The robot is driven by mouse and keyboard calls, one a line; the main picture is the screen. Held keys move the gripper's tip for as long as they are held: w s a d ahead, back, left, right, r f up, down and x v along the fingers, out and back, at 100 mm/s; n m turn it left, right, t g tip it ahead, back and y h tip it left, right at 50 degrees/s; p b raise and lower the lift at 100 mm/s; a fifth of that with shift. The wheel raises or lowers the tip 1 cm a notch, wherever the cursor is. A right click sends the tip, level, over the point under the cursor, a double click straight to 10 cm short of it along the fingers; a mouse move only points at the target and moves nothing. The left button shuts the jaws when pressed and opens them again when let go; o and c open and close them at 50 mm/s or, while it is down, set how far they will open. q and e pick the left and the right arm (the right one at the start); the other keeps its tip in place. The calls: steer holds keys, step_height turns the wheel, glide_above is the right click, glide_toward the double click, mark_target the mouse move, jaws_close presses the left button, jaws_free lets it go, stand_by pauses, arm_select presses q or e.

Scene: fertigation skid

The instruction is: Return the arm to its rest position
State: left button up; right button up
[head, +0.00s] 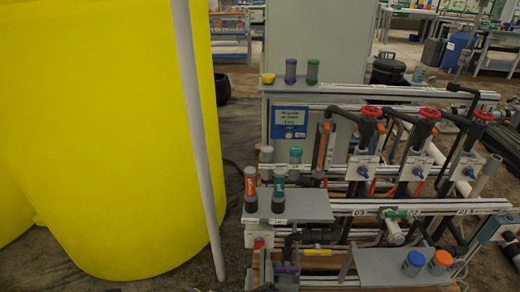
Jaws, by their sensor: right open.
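My right gripper is hard to make out against the crowded pipework, and I see nothing held in it. My left gripper is not in view. The fertigation skid (345,209) fills the right half of the head view, with grey rails, dark pipes and several red-handled valves (428,113). An orange-and-grey bottle (250,190) and a green-and-grey bottle (279,190) stand upright on a grey shelf (305,205). A blue-capped container (413,262) and an orange-capped one (440,261) stand on a lower front shelf (380,270).
A large yellow tank (100,130) fills the left side, with a pale upright pole (198,130) in front. A purple container (290,71) and a green one (313,71) stand on the upper rail beside a yellow cup (268,78). Bare floor shows between tank and skid.

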steer(key=s+d+r+m+g+h, duration=0.1)
steer(key=d+r+m+g+h, duration=0.4)
steer(key=d+m, duration=0.45)
steer(key=s+d+r+m+g+h, duration=0.2)
steer(key=d+r+m+g+h, duration=0.35)
steer(key=d+m, duration=0.4)
steer(key=s+d+r+m+g+y, duration=0.3)
steer(key=s+m+g+y, duration=0.1)
steer(key=s+m, duration=0.35)
steer(key=s+d+r+m+g+y, duration=0.2)
steer(key=s+d+m+g+y, duration=0.15)
steer(key=s+m, duration=0.45)
steer(key=s+a+r+m+t+y, duration=0.2)
steer(key=r+m+t+y, duration=0.15)
steer(key=m, duration=0.25)
steer(key=s+a+r+m+t+y, duration=0.2)
steer(key=a+r+m+y, duration=0.15)
steer(key=r+m, duration=0.2)
step_height(320, 180, up, 23)
steer(key=p, duration=2.3)
steer(key=shift+w+d+f, duration=0.15)
steer(key=shift+w+d, duration=0.05)
steer(key=shift+d, duration=0.25)
steer(key=shift+c, duration=0.3)
